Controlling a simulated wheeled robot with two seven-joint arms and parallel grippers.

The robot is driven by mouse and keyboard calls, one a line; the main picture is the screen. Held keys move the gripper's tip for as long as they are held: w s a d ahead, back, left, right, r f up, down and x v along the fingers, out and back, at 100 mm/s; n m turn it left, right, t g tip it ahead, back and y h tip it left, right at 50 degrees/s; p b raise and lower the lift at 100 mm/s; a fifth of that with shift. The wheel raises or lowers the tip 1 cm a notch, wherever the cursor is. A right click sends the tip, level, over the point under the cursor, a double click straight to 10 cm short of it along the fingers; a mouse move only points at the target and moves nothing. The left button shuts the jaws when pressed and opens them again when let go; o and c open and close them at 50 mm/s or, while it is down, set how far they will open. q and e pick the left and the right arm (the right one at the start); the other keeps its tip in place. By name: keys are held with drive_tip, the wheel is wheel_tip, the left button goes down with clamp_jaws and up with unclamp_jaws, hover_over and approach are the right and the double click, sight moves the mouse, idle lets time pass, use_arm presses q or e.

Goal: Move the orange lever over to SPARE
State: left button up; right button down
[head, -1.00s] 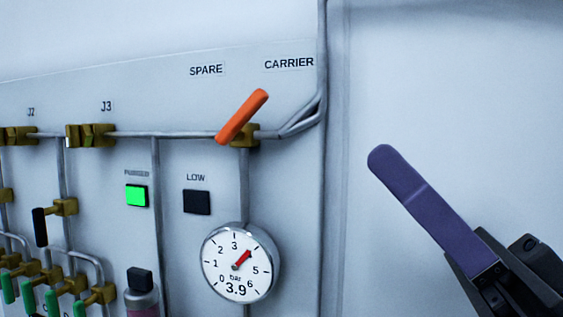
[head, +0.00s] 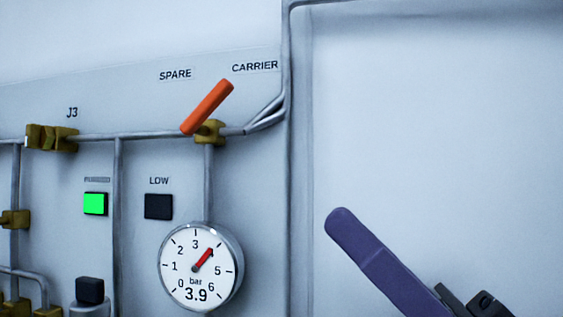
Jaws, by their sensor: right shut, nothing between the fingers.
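The orange lever (head: 207,107) sits on a brass valve (head: 212,131) on the panel. It slants up to the right, its upper end between the SPARE label (head: 175,75) and the CARRIER label (head: 255,66), nearer CARRIER. My right gripper (head: 338,222) comes in from the lower right with purple fingers, shut and empty. It is below and to the right of the lever, clearly apart from it in the picture. My left gripper is not in view.
A round gauge (head: 200,268) reading 3.9 bar is below the lever. A lit green square (head: 95,204) and a dark LOW square (head: 158,207) are to the left. Grey pipes run to the valve and up the panel's right edge. The wall on the right is bare.

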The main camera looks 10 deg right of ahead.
drive_tip(key=p, duration=0.8)
approach(220, 102)
drive_tip(key=x, duration=0.5)
drive_tip(key=shift+r, duration=0.2)
drive_tip(key=shift+w+a+r, duration=0.1)
drive_tip(key=shift+a+r, duration=0.1)
drive_tip(key=shift+a, duration=0.05)
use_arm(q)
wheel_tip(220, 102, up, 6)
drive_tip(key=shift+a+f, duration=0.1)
use_arm(e)
drive_tip(key=shift+w+a, duration=0.1)
drive_tip(key=shift+a, duration=0.15)
drive_tip(key=shift+r, duration=0.1)
